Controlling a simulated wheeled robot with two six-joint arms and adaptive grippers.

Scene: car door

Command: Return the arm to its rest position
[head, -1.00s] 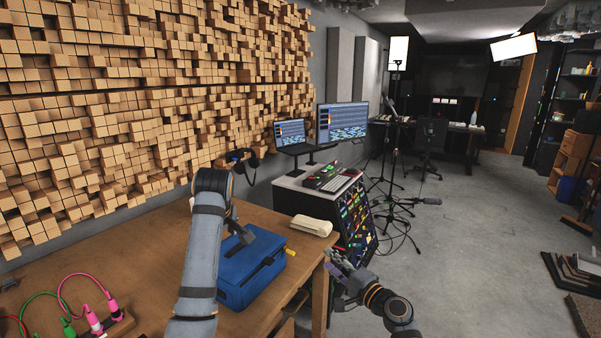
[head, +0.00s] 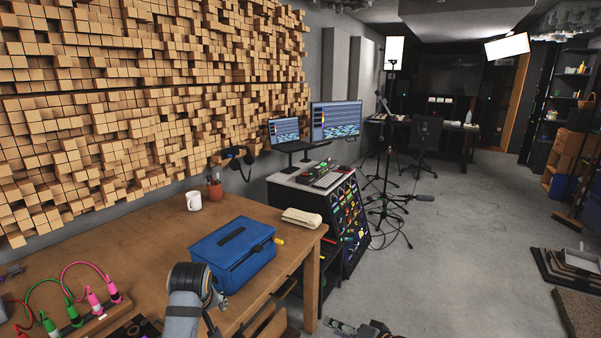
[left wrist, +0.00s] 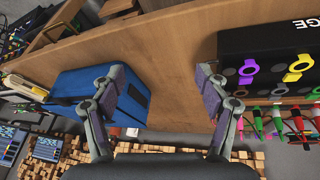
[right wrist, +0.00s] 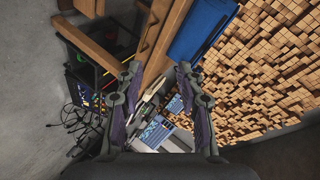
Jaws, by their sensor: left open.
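My left arm (head: 187,290) shows at the bottom centre of the head view, in front of the blue bag. Its fingers are not clear there. In the left wrist view my left gripper (left wrist: 160,78) is open and empty, its fingers apart above the wooden table (left wrist: 165,65). My right gripper (head: 340,326) shows low in the head view, right of the table, partly cut off by the bottom edge. In the right wrist view the right gripper (right wrist: 157,72) has its fingers apart with nothing held between them.
On the table are a blue bag (head: 234,252), a white mug (head: 193,200), a pen cup (head: 215,190), a beige cloth case (head: 301,217) and colored cables with plugs (head: 93,300). A rack desk (head: 345,215) stands behind. Open floor (head: 440,260) lies to the right.

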